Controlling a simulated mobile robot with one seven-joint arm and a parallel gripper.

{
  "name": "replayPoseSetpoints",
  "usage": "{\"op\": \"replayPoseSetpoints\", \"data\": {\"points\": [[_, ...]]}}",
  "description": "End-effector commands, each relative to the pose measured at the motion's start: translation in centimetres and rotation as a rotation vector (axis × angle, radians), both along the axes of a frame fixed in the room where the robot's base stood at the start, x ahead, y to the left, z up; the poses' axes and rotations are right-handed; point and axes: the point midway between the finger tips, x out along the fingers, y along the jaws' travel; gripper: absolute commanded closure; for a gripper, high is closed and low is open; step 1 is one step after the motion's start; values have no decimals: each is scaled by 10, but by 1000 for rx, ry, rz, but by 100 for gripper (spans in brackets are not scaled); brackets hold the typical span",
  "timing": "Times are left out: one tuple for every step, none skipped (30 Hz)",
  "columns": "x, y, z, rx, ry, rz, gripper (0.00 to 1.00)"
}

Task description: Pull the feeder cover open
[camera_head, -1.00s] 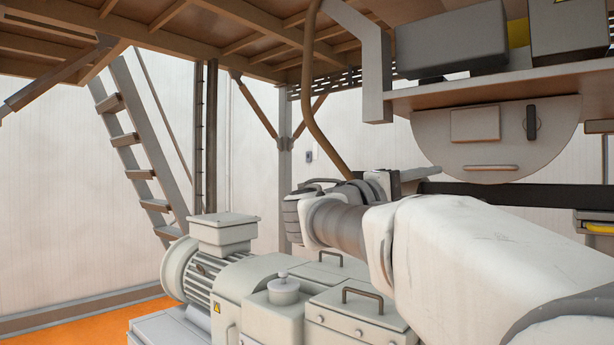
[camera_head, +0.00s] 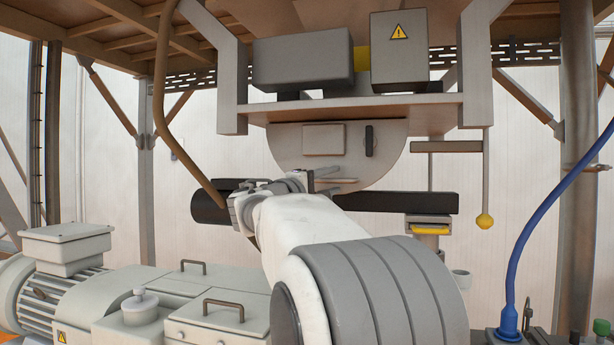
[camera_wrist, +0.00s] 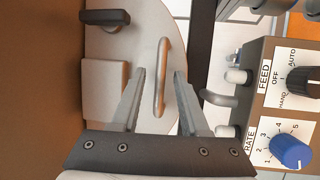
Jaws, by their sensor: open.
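The feeder cover (camera_head: 288,158) is a pale half-round plate below a shelf in the head view. It bears a small rectangular plate (camera_head: 323,138), an upright black handle (camera_head: 369,141) and a pale bar handle (camera_head: 335,181) low down. My gripper (camera_head: 334,179) is in front of its lower part, open. In the wrist view the cover (camera_wrist: 140,35) appears turned on its side. The pale bar handle (camera_wrist: 161,78) shows between the two spread fingers of my gripper (camera_wrist: 159,72), with gaps on both sides. I cannot tell whether the fingertips reach its depth.
A control box (camera_wrist: 255,90) with a black feed knob (camera_wrist: 300,82) and blue rate knob (camera_wrist: 291,150) is close right of my fingers. A dark beam (camera_head: 400,202) runs below the cover. A yellow-ended rod (camera_head: 485,220) hangs right; a brown hose (camera_head: 158,90) hangs left.

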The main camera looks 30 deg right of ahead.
Motion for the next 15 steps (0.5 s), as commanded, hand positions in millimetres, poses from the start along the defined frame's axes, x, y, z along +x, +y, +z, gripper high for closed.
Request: {"op": "replayPoseSetpoints", "data": {"points": [[1,-4,2,0,0,-1,55],[1,-6,2,0,0,-1,55],[2,-7,1,0,0,-2,55],[2,-8,1,0,1,-2,55],[2,-8,1,0,1,-2,55],[2,-9,1,0,1,-1,55],[2,-9,1,0,1,-1,55],[2,-9,1,0,1,-1,55],[2,-9,1,0,1,-1,55],[2,-8,1,0,1,-1,55],[2,-8,1,0,1,-1,55],[2,-8,1,0,0,-1,57],[2,-8,1,0,1,-1,63],[2,-8,1,0,0,-1,68],[2,-8,1,0,0,-1,75]]}}
